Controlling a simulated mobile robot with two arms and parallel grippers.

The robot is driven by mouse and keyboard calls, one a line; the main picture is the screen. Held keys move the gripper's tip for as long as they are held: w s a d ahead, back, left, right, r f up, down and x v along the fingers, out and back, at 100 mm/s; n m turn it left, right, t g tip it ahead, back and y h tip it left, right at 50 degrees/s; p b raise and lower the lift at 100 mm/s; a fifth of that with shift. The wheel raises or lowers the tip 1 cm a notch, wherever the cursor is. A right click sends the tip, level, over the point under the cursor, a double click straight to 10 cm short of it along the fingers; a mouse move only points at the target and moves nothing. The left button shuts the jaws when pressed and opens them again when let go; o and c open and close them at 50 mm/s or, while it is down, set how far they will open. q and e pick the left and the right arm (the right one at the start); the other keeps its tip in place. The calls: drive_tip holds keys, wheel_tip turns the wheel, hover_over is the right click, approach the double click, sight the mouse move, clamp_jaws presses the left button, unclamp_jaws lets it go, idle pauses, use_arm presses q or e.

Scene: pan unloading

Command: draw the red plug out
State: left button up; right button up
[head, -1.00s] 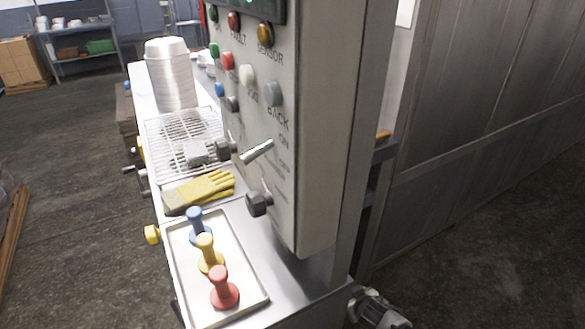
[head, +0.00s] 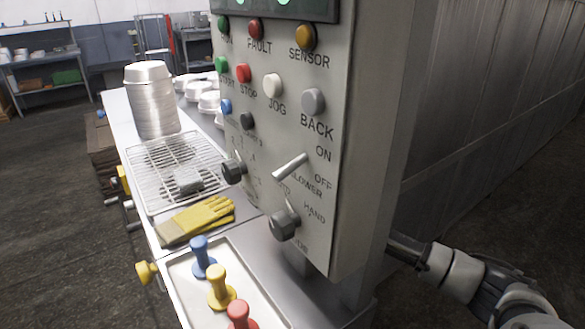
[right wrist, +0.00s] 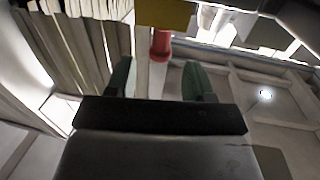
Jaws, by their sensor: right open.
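In the right wrist view, a red, flared, peg-like thing (right wrist: 160,45) shows ahead under a yellow block (right wrist: 165,13); I take it as the red plug, but cannot be sure. My right gripper (right wrist: 158,78) is open, its two green-padded fingers apart, with the red thing showing beyond the gap between them. I see no contact. In the head view my right arm reaches behind the control cabinet, which hides the fingertips. A red knob-shaped piece (head: 240,315) stands in the white tray (head: 262,292), cut by the bottom edge. My left gripper is not in view.
The control cabinet (head: 365,120) stands between the tray and my right arm. A blue piece (head: 202,258) and a yellow piece (head: 219,288) share the tray. Yellow gloves (head: 197,221), a wire rack (head: 150,165) and stacked pans (head: 152,100) lie beyond. Dark floor is clear at left.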

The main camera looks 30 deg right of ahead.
drive_tip(key=w, duration=0.6)
drive_tip(key=shift+w+p, duration=0.1)
drive_tip(key=shift+p, duration=0.2)
drive_tip(key=shift+w, duration=0.85)
drive_tip(key=c, duration=0.9)
drive_tip(key=shift+r+p, duration=0.55)
drive_tip(key=shift+r, duration=0.05)
drive_tip(key=shift+r+p, duration=1.8)
drive_tip(key=shift+r, duration=0.2)
